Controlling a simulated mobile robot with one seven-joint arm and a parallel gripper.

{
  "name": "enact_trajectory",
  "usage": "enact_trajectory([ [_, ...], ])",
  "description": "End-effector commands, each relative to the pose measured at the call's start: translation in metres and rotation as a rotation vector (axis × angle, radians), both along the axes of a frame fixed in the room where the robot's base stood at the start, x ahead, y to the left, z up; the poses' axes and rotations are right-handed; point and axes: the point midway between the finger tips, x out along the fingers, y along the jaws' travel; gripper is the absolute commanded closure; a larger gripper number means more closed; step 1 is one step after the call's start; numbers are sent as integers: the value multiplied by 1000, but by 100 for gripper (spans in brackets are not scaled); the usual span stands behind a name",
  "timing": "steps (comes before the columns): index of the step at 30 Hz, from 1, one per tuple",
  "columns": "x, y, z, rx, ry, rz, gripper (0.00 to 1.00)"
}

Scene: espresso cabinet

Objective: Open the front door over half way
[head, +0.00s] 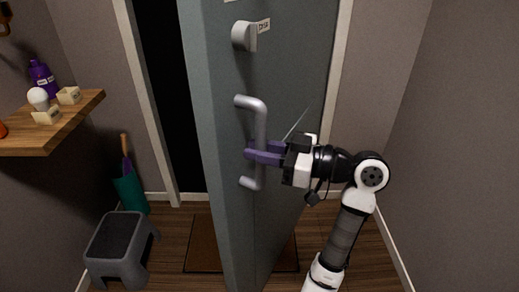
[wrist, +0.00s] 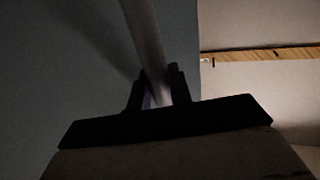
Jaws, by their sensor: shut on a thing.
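The front door (head: 290,100) is a grey-green panel standing ajar, swung toward me, with its free edge facing the camera in the head view. A dark opening (head: 166,90) shows between it and the left frame. A light grey bar handle (head: 262,125) is fixed near the door's free edge. My gripper (head: 250,152), with purple fingers, is shut on the handle's upright bar from the right. In the wrist view the handle bar (wrist: 143,35) runs down between the two fingers (wrist: 160,88). A round grey latch knob (head: 241,37) sits above the handle.
A wooden shelf (head: 72,122) with a purple bottle (head: 42,76) and small items is on the left wall. A grey step stool (head: 120,245) and a green umbrella stand (head: 131,192) are on the floor at left. A brown doormat (head: 203,245) lies by the door.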

Motion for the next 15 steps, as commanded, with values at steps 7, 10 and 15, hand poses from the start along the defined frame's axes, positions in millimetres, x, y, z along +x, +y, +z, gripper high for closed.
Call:
enact_trajectory([
  [7, 0, 0, 0, 1, -1, -2, 60],
  [10, 0, 0, 0, 1, 0, -1, 60],
  [15, 0, -2, 0, 1, 0, -2, 60],
])
